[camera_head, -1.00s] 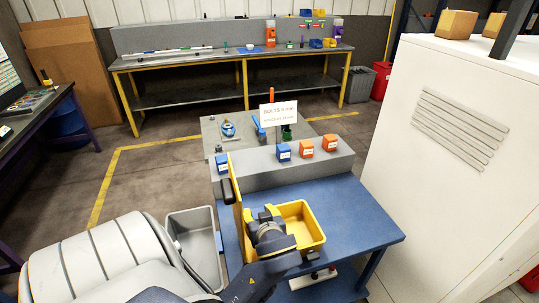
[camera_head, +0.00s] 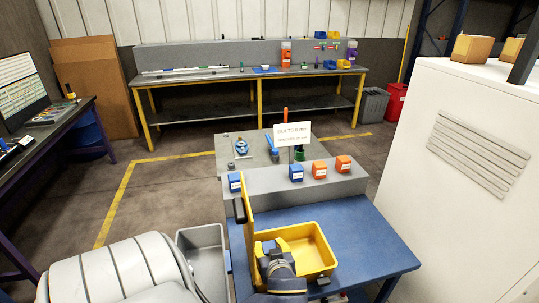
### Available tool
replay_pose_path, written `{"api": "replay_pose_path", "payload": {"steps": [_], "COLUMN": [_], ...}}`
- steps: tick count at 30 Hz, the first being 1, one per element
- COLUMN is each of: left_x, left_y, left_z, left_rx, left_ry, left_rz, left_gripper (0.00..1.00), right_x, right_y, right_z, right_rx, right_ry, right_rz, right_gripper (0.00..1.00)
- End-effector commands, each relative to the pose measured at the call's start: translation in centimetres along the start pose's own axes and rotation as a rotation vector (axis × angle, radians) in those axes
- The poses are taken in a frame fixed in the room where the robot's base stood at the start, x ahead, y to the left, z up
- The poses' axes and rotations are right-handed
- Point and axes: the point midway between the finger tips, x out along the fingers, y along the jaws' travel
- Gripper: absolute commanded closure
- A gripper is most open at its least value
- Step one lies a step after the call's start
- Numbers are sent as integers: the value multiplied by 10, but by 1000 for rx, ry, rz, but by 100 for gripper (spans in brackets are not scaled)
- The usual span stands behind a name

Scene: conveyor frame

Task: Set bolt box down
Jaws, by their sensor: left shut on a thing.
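The yellow bin (camera_head: 318,262), which I take to be the bolt box, is at the front of the blue table (camera_head: 375,240). It looks upright, with its open top up. I cannot tell whether its base touches the table. My left gripper (camera_head: 274,258) is at the bin's near left side, shut on its wall. The gripper and wrist hide that corner of the bin. My right gripper is not in view.
A thin upright yellow panel (camera_head: 248,205) stands just left of the bin. A grey tub (camera_head: 203,255) is at left. The table's right side is clear.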

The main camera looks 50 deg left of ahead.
Motion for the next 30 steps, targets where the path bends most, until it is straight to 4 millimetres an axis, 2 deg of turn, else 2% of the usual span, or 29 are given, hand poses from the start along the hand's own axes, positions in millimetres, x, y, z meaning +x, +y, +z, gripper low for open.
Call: {"api": "replay_pose_path", "payload": {"steps": [3, 4, 9, 20, 26, 30], "left_x": [1, 1, 1, 0, -21, -42], "left_y": [0, 0, 0, 0, 1, 1], "left_z": [2, 3, 2, -2, 1, 1], "left_rx": [-1, 0, 0, 0, -5, -6], "left_ry": [-1, -2, -1, 2, -4, -5], "left_rz": [0, 0, 0, 0, 1, 2], "left_gripper": [94, 58, 39, 39, 39, 39], "right_x": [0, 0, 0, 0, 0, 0], "right_y": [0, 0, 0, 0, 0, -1], "right_z": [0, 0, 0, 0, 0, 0], "right_rx": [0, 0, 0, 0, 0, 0], "right_ry": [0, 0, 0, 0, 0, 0], "right_rz": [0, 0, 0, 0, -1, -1], "right_gripper": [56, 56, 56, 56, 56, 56]}}
